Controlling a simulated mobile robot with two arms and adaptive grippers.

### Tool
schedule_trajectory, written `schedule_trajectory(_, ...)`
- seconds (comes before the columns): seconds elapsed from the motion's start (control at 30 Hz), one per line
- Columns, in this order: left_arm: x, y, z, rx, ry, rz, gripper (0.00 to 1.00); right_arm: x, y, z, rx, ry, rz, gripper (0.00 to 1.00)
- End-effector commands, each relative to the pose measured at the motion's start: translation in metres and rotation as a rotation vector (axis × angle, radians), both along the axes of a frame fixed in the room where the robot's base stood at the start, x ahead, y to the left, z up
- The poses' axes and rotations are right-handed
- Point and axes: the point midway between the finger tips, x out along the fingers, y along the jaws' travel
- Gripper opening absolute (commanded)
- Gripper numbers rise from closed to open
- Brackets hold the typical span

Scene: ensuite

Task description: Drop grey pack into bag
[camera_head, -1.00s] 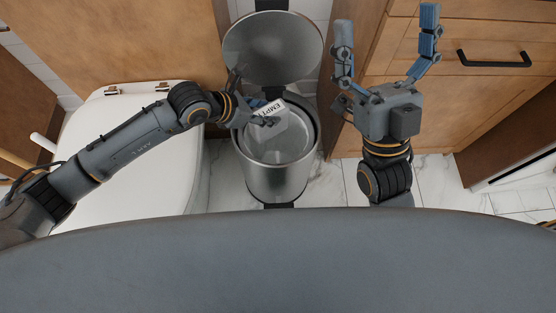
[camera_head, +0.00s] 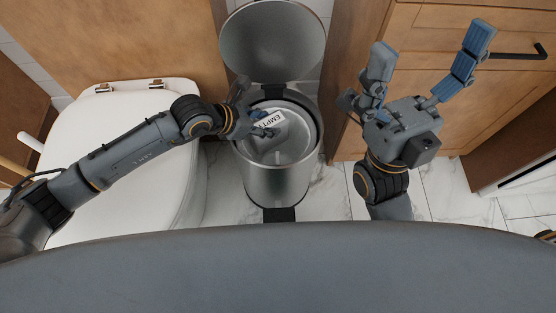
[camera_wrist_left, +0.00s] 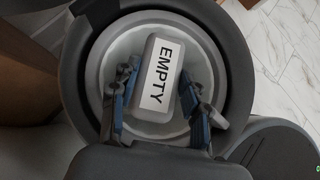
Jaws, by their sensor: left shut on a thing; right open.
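The grey pack (camera_head: 267,122) has a white label reading "EMPTY". My left gripper (camera_head: 258,113) is shut on it, with fingers on both sides; the wrist view shows the pack (camera_wrist_left: 157,85) between the left gripper's fingers (camera_wrist_left: 158,105). The pack is over or within the mouth of a round metal bin (camera_head: 275,185) with its lid raised. A pale lining (camera_wrist_left: 102,50) shows inside the bin's dark rim; I cannot tell for sure that it is the bag. My right gripper (camera_head: 428,58) is open and empty, right of the bin.
The raised lid (camera_head: 272,45) stands behind the opening. A white toilet (camera_head: 125,205) is left of the bin, under my left arm. A wooden drawer cabinet (camera_head: 440,50) with a black handle is at the right. Marble floor (camera_head: 330,190) shows between them.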

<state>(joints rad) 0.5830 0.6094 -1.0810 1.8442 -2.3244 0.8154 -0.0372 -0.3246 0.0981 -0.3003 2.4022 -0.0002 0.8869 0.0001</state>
Motion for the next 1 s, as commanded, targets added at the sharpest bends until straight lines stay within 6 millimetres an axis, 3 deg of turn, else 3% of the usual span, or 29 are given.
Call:
schedule_trajectory(0.27, 0.0, 0.0, 0.0, 0.0, -0.001, 0.001, 0.2, 0.0, 0.0, 0.0, -0.001, 0.0, 0.0, 0.96)
schedule_trajectory(0.3, 0.0, 0.0, 0.0, 0.0, -0.001, 0.001, 0.52, 0.0, 0.0, 0.0, -0.001, 0.0, 0.0, 0.96)
schedule_trajectory(0.4, 0.0, 0.0, 0.0, 0.0, -0.001, 0.001, 0.73, 0.0, 0.0, 0.0, -0.001, 0.0, 0.0, 0.96)
schedule_trajectory(0.77, 0.0, 0.002, 0.001, 0.0, -0.001, 0.001, 0.73, 0.001, 0.0, 0.001, 0.001, -0.001, -0.002, 0.96)
schedule_trajectory(1.0, -0.013, 0.025, 0.026, 0.001, -0.002, 0.002, 0.73, 0.001, 0.0, 0.0, 0.001, -0.001, -0.001, 0.96)
